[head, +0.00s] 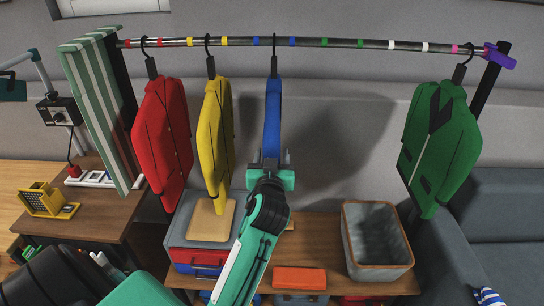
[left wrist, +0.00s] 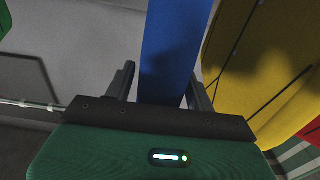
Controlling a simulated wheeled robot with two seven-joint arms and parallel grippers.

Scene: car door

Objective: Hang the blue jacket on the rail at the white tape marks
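The blue jacket (head: 272,115) hangs edge-on from the rail (head: 340,43), its hook between the two blue tape marks (head: 292,41). The white tape marks (head: 408,46) are farther right, and no hanger is between them. My left gripper (head: 268,163) is at the lower part of the blue jacket. In the left wrist view, the blue jacket (left wrist: 172,50) passes between the fingers of my left gripper (left wrist: 160,85). The fingers stand apart, with a gap between the jacket and the left-hand finger. My right gripper is not in view.
The red jacket (head: 163,135) and yellow jacket (head: 214,140) hang to the left; the green jacket (head: 438,145) hangs at the right end. A grey basket (head: 376,238) stands below. The rail between blue and green jackets is free.

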